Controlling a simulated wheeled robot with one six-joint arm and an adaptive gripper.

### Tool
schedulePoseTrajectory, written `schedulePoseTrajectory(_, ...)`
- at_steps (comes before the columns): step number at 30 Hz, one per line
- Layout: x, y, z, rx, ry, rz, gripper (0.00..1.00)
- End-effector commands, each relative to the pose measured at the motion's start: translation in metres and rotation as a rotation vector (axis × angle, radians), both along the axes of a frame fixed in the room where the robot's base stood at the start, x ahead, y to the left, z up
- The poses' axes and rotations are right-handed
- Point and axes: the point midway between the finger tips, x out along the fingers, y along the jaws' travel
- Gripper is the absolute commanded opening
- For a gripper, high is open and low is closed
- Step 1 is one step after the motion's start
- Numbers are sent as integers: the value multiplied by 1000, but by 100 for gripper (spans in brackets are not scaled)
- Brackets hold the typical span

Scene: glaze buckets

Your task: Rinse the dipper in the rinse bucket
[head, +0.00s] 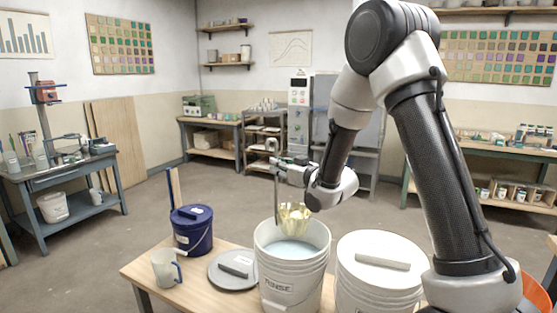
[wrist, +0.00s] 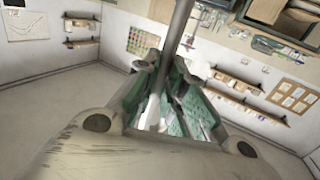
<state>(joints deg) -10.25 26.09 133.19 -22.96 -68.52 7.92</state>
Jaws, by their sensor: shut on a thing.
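The white rinse bucket (head: 278,288), labelled RINSE, stands on the wooden table with pale bluish liquid (head: 292,249) inside. My gripper (head: 277,168) is above it, shut on the upright grey handle of the dipper (head: 276,200). A pale yellow, ridged piece (head: 293,217) shows near the handle's lower end, above the liquid at the bucket's far rim. It seems to be the dipper's head, but how it joins the handle is unclear. In the wrist view, the handle (wrist: 181,28) runs up from between my green-padded fingers (wrist: 167,80); the bucket is not visible there.
A white lidded bucket (head: 378,283) stands close on the right of the rinse bucket. On the left are a grey lid (head: 220,282), a blue lidded bucket (head: 193,240) and a pale jug (head: 163,272). The table's front left corner is clear.

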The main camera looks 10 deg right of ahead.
Motion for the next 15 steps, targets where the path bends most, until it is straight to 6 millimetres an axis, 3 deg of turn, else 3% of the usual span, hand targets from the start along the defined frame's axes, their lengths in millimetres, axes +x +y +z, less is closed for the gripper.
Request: schedulePoseTrajectory(15,16,6,-55,-26,72,0,0)
